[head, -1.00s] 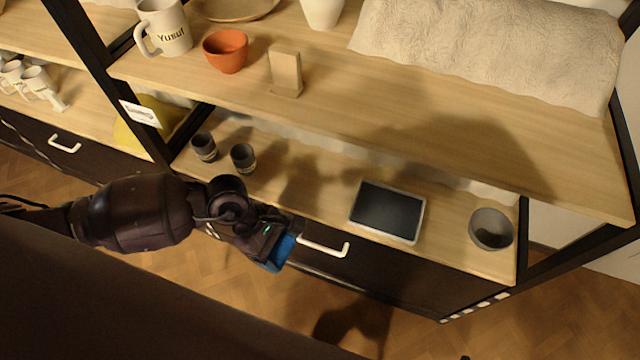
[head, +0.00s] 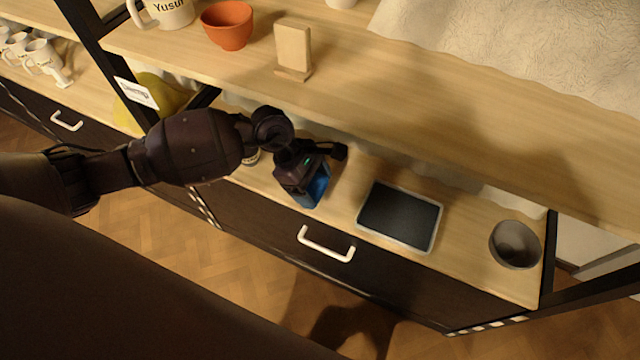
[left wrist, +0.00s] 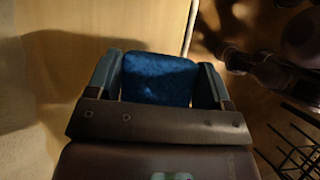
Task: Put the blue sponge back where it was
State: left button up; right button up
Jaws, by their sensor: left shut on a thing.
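The blue sponge (head: 318,187) is held in my left gripper (head: 312,194), over the lower shelf board in the head view. In the left wrist view the sponge (left wrist: 160,79) sits between the two fingers of the gripper (left wrist: 160,85). Whether the sponge touches the board is unclear. The gripper is left of the dark tablet (head: 400,216), apart from it. My right gripper is not in view.
A grey bowl (head: 515,244) stands right of the tablet. The upper shelf (head: 420,110) overhangs the lower one and carries an orange bowl (head: 228,26), a wooden stand (head: 293,50) and a mug (head: 168,12). Dark cups are mostly hidden behind my arm. A white drawer handle (head: 326,246) sticks out below.

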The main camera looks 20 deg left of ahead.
aim_at(318, 187)
pick_arm(q)
jog(key=shift+w, duration=0.8)
jog(key=shift+f+b, duration=0.3)
jog(key=shift+f, duration=0.25)
notch_tip(318, 187, down, 2)
jog(key=shift+s+f+b, duration=0.1)
jog(key=shift+f+b, duration=0.1)
jog(key=shift+b, duration=0.25)
jog(key=shift+f, duration=0.15)
jog(key=shift+r, duration=0.2)
jog(key=shift+f, duration=0.2)
jog(key=o, duration=0.8)
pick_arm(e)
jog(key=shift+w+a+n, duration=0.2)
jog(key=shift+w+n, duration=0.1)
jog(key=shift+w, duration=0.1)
pick_arm(q)
jog(key=shift+r, duration=0.15)
